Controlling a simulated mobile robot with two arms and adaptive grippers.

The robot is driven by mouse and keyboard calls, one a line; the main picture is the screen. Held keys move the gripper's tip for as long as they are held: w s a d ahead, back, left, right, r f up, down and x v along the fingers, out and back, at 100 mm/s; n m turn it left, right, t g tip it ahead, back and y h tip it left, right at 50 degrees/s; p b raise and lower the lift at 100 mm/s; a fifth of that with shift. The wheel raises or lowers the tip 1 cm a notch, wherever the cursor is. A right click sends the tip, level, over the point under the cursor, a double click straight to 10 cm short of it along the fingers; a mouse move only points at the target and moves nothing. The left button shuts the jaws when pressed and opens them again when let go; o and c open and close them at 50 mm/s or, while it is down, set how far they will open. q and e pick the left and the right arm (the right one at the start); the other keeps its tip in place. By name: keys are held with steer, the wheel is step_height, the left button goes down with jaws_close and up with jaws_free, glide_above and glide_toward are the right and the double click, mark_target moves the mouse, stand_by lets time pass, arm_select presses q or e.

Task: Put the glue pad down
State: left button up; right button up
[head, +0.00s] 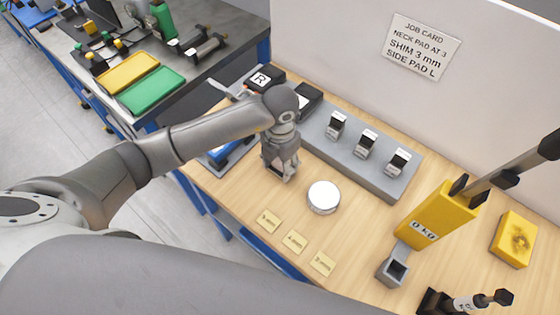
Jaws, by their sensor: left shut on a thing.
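My left gripper (281,176) reaches in from the left and points down just above the wooden bench, left of a round white disc (323,196). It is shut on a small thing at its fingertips. The fingers hide most of that thing; it is probably the glue pad, but its shape and colour cannot be made out. Whether it touches the bench is unclear. My right gripper is not in view.
A grey block (372,160) with several metal-topped posts stands behind the disc. Thickness labels (295,242) lie in front. A yellow "0 kg" device (437,215) and a stained yellow block (514,239) stand right. A black "R" pad (263,79) lies behind my arm.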

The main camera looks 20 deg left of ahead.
mark_target(280, 161)
arm_select(q)
steer(key=shift+f, duration=0.2)
steer(key=o, duration=0.9)
steer(key=shift+r, duration=0.1)
steer(key=shift+r, duration=0.15)
steer(key=shift+w+r, duration=0.1)
steer(key=shift+r, duration=0.2)
step_height(280, 161, up, 10)
steer(key=b, duration=0.3)
steer(key=shift+r, duration=0.7)
